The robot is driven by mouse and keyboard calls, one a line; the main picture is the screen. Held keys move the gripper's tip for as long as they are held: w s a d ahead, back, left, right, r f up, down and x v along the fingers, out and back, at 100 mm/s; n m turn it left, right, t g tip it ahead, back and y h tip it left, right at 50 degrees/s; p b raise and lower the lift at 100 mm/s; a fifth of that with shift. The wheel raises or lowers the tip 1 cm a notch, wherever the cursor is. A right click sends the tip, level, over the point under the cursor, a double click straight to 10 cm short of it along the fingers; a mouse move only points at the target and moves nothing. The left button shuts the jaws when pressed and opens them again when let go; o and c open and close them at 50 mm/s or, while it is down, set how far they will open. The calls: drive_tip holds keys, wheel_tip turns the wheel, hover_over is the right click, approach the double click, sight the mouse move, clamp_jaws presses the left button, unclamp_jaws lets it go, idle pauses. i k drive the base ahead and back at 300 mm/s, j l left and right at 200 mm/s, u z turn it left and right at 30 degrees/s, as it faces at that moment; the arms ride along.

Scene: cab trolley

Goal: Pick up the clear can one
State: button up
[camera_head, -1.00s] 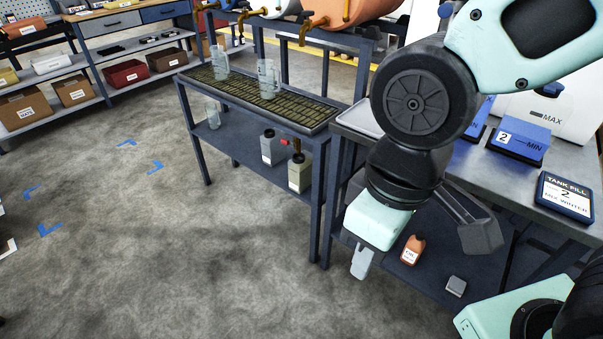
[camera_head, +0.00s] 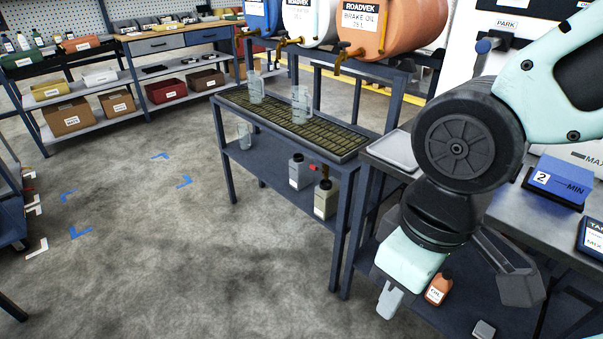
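Clear, see-through containers stand on the rack at the middle: one on the grated top at the left (camera_head: 256,90), one further right on the grate (camera_head: 300,106), and one on the lower shelf at the left (camera_head: 244,136). I cannot read a number on any of them, so I cannot tell which is can one.
A grey canister (camera_head: 299,172) and a beige one (camera_head: 325,199) stand on the rack's lower shelf. Barrels, including an orange brake oil one (camera_head: 388,25), sit above the grate. An orange bottle (camera_head: 438,289) is near my gripper. The floor (camera_head: 190,260) at left is open.

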sight(327, 193)
drive_tip(key=i+j+z, duration=0.25)
drive_tip(key=i+j, duration=0.35)
drive_tip(key=i+j+z, duration=0.25)
drive_tip(key=i+j, duration=0.3)
drive_tip(key=j, duration=0.15)
